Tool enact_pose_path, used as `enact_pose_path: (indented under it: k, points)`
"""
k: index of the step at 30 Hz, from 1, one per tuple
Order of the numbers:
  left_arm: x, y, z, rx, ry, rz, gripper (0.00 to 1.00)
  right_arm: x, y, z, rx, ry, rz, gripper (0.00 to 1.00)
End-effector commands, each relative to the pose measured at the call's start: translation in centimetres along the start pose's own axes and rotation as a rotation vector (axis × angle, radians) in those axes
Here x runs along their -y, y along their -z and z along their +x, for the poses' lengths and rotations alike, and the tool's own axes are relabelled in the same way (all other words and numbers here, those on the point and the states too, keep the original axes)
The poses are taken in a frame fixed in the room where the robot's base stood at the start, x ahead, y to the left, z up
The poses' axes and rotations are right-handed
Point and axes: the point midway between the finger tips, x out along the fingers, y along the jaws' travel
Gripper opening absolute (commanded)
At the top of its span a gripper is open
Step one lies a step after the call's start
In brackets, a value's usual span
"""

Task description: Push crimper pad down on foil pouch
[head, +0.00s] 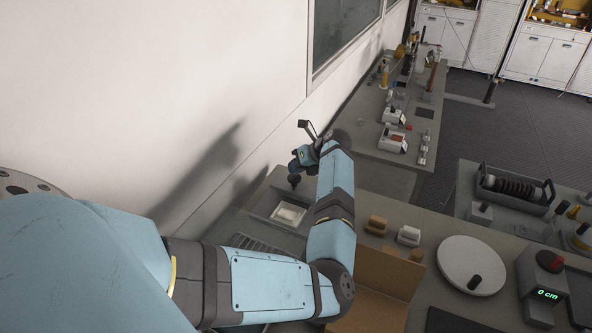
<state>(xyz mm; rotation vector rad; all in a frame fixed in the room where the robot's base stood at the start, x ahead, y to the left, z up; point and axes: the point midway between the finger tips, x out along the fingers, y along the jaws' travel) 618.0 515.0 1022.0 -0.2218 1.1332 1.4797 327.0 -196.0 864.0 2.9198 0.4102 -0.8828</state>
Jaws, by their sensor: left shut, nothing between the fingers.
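My left arm reaches in from the left, and my left gripper (294,181) points down near the wall. The gripper is small and dark here; its fingers are shut and hold nothing. Just below it, a pale, roughly square piece (289,213) lies in a shallow grey recess (263,206) on the bench. It may be the foil pouch, but it is too small to be sure. I cannot tell the crimper pad apart from the dark shapes by the gripper, nor whether the gripper touches anything. My right gripper is out of view.
My left forearm crosses the bench and hides part of it. The wall (150,90) is close on the left.

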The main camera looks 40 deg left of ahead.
Motion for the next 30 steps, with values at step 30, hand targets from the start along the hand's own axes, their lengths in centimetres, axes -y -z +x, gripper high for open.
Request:
enact_pose_path:
  k: [30]
  points:
    - [0.61,0.65,0.84,-0.001,0.0,0.001,0.0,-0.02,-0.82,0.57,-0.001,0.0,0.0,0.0]
